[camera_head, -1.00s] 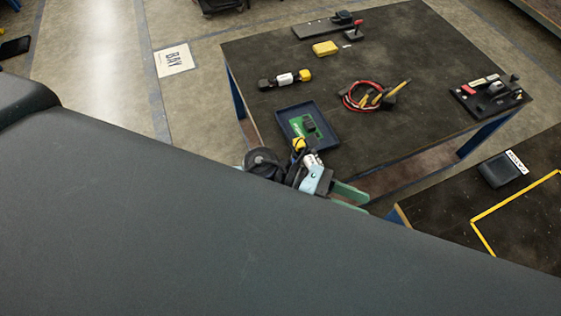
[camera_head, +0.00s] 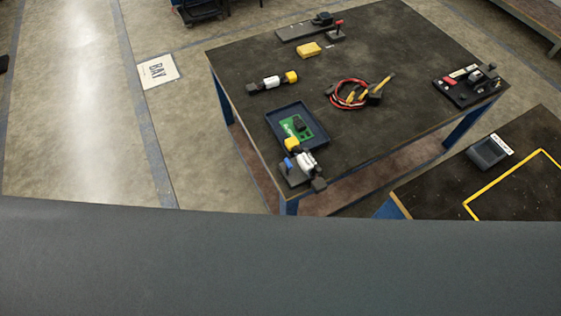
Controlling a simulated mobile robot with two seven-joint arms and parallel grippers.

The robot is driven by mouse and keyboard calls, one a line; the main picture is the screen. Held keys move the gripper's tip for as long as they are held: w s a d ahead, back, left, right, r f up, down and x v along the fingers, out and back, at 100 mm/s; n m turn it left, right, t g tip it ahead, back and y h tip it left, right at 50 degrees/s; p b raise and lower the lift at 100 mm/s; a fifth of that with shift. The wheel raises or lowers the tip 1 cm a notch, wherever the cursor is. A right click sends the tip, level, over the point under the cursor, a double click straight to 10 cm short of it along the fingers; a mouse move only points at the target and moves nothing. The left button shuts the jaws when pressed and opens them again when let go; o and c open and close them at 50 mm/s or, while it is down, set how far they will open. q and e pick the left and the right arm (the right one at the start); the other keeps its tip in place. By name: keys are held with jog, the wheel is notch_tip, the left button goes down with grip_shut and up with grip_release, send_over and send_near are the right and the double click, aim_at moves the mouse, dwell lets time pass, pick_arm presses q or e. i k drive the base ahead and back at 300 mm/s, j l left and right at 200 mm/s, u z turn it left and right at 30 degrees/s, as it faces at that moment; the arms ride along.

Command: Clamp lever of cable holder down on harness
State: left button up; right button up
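The harness (camera_head: 335,101), a loop of red and black cable with yellow-tipped ends, lies on the dark table right of centre. I cannot tell for certain which fixture is the cable holder. A small dark block with an upright red-tipped lever (camera_head: 338,27) stands at the back, apart from the harness. A dark fixture (camera_head: 471,84) with red and white parts and a black raised piece sits at the right edge. Neither of my grippers is in view.
On the table (camera_head: 400,60) are a yellow block (camera_head: 309,49), a black-white-yellow cylinder (camera_head: 272,83), a blue tray (camera_head: 273,122) with a green board, and a similar cylinder on a grey base (camera_head: 293,178) at the front corner. A large grey surface fills the bottom.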

aim_at(289, 166)
jog(key=z, duration=0.45)
jog(key=j+z, duration=0.9)
jog(key=j, duration=0.8)
jog(key=k+j+z, duration=0.1)
jog(key=j, duration=0.85)
